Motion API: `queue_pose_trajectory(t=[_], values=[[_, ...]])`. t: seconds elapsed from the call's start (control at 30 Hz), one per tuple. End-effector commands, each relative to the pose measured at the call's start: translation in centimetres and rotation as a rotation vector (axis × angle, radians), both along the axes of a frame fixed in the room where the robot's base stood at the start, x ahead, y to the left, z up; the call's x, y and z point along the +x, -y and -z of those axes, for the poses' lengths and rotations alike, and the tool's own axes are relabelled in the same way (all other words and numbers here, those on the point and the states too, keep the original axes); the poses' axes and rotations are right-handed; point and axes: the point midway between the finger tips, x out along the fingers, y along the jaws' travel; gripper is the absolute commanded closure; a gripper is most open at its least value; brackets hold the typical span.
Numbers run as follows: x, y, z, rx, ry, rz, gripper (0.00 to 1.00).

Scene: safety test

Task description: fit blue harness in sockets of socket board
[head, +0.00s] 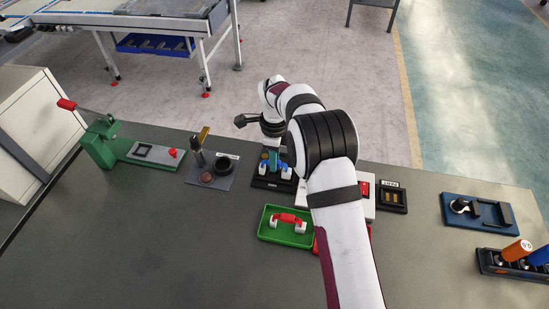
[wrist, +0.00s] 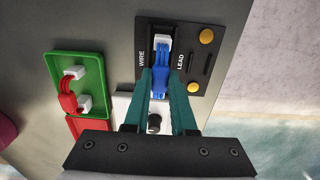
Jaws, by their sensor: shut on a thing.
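The black socket board (head: 272,183) stands near the middle of the table. In the wrist view the socket board (wrist: 205,72) bears the words WIRE and LEAD, with a dark slot and two yellow round knobs at the right. The blue harness (wrist: 160,73) lies between my teal fingers, over the board, with a white plug at its far end. My gripper (wrist: 161,82) is shut on it. In the head view my gripper (head: 273,160) is at the board, partly hidden by my arm. Whether the plugs are seated in the sockets or just above them, I cannot tell.
A green tray (head: 262,231) holds a red harness (head: 288,218) in front of the board. A red tray (wrist: 88,126) adjoins it. A grey fixture plate (head: 197,178) and green clamp (head: 100,148) are left; a blue fixture (head: 470,222) is right. Bare table lies front left.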

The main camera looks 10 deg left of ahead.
Motion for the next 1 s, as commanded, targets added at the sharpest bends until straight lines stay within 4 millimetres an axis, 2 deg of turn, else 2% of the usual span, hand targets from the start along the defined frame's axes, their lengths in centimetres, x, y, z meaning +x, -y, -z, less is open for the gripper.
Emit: queue_pose_trajectory(t=[0.77,0.8,0.93,0.97,1.0], values=[[0.0,0.0,1.2,0.0,0.0,0.0,1.0],[0.0,0.0,1.2,0.0,0.0,0.0,0.69],[0.0,0.0,1.2,0.0,0.0,0.0,0.46],[0.0,0.0,1.2,0.0,0.0,0.0,0.41],[0.0,0.0,1.2,0.0,0.0,0.0,0.41]])
